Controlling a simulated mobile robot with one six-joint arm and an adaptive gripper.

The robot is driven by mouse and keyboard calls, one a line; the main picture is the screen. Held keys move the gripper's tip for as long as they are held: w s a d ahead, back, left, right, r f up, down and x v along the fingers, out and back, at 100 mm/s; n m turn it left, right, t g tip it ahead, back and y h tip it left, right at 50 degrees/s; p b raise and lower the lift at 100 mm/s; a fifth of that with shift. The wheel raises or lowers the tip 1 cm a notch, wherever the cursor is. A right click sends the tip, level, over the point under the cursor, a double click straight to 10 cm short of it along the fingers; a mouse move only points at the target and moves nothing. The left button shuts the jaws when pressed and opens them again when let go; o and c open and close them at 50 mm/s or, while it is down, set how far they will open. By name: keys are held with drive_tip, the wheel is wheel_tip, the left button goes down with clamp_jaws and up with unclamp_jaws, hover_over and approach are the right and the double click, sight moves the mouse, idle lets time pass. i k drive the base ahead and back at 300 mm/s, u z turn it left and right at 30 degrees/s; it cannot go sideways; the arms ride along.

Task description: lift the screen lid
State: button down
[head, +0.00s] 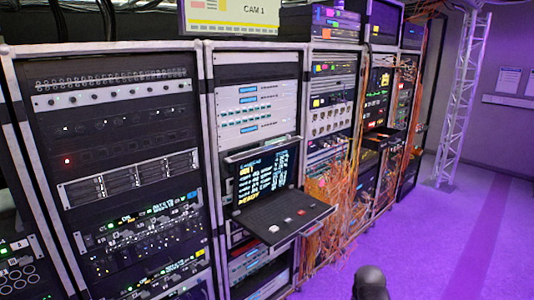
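The screen lid (265,172) stands raised at the back of a pull-out console tray (285,218) in the second rack from the left. Its display is lit with lines of white, blue and yellow text. The lid looks tilted up, with its lower edge at the back of the tray; the hinge itself is too small to make out. The tray sticks out of the rack and bears a few small light and red marks. My gripper's fingers are not in view. A dark rounded part, which may be of my arm, shows at the bottom edge, well below and right of the tray.
Tall equipment racks stand in a row, including a left rack (125,160). Orange cables (340,200) hang in front of the racks just right of the tray. A white truss (464,95) stands at the back right. The purple-lit floor (455,245) on the right is clear.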

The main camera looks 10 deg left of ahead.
sight(259, 172)
drive_tip(key=i, duration=0.95)
drive_tip(key=z, duration=0.05)
